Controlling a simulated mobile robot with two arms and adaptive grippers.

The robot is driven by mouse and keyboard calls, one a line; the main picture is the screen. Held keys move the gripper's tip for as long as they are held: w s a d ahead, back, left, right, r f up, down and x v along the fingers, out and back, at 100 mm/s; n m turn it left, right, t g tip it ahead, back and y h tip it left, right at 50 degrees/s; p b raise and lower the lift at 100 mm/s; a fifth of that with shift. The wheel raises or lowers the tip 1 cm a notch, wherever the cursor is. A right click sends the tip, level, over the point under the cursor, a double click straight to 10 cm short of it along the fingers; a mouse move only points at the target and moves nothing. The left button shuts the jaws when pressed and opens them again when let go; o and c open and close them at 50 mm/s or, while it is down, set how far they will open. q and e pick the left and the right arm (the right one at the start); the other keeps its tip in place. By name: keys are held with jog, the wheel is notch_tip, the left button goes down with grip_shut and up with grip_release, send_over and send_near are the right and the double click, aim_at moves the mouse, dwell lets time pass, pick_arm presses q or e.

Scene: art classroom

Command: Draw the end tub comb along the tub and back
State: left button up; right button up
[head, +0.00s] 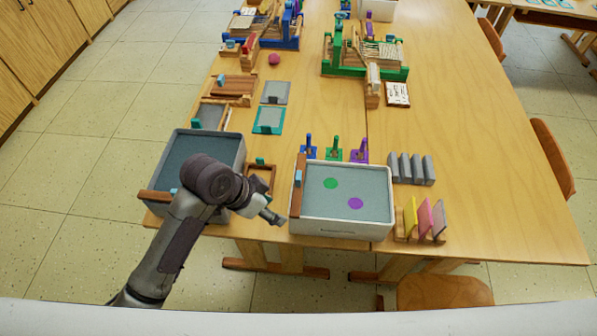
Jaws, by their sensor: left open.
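The white tub (340,228) stands near the table's front edge, with grey-blue liquid inside and a green spot (330,183) and a purple spot (355,203) on it. A brown wooden comb (298,200) with a light blue grip (298,178) lies across the tub's left end. Its teeth cannot be made out. My left gripper (279,221) is open and empty, just left of the tub's front left corner, apart from the comb's grip. My right gripper is not in view.
A dark grey tub (180,143) stands left, partly behind my left arm, with a brown bar (153,196) at its front. Blue, green and purple stands (333,152) are behind the white tub. Grey blocks (411,169) and coloured panels (425,218) stand right. The table's right side is clear.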

aim_at(298, 175)
pick_arm(q)
jog(key=w+d+r+m+g, duration=0.1)
jog(key=w+r+m, duration=0.3)
jog(key=r, duration=0.3)
jog(key=w+r+m+g, duration=0.2)
jog(key=w+r+m, duration=0.25)
jog(key=r, duration=0.25)
jog(key=shift+y, duration=0.4)
jog(key=p+x, duration=0.1)
jog(key=x, duration=0.5)
jog(key=p+x, duration=0.1)
jog(key=x, duration=0.6)
jog(key=shift+w+d+f, duration=0.15)
jog(key=shift+w+f, duration=0.05)
jog(key=shift+f, duration=0.05)
grip_shut()
